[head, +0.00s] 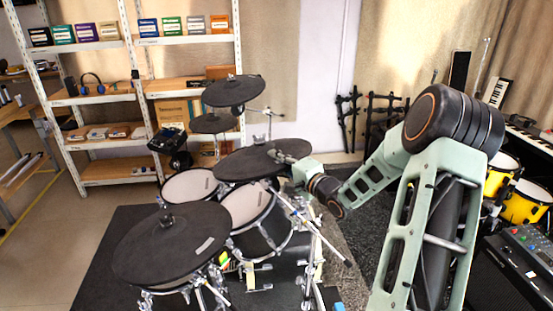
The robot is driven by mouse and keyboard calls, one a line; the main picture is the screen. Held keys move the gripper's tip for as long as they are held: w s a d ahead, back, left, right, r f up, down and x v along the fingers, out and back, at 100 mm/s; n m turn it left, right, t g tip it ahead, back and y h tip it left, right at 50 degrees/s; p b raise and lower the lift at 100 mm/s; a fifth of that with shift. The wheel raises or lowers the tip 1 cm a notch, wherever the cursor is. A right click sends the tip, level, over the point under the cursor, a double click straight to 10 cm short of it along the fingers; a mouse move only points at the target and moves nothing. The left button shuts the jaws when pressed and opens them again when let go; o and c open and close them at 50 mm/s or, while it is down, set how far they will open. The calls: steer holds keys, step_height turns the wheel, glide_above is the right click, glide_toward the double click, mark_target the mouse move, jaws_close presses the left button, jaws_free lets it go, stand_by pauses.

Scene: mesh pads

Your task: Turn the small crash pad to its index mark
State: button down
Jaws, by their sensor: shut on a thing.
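The pad at my gripper, which I take for the small crash pad (240,162), is a dark round cymbal pad in the middle of the drum kit, above the white-headed drums. My gripper (279,156) reaches in from the right and is shut on the right part of this pad. The fingertips are small in the head view, and the arm end covers some of the pad's right edge. I cannot make out an index mark on or beside the pad.
A large dark pad (165,250) stands at the front left. Two more dark pads, an upper one (233,88) and a lower one (211,124), stand behind. White-headed drums (247,203) and chrome stands crowd below. A shelf (105,98) stands at the back left.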

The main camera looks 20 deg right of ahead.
steer(key=shift+r, duration=0.2)
steer(key=c, duration=2)
jaws_free()
steer(key=shift+f, duration=0.1)
steer(key=v, duration=1.2)
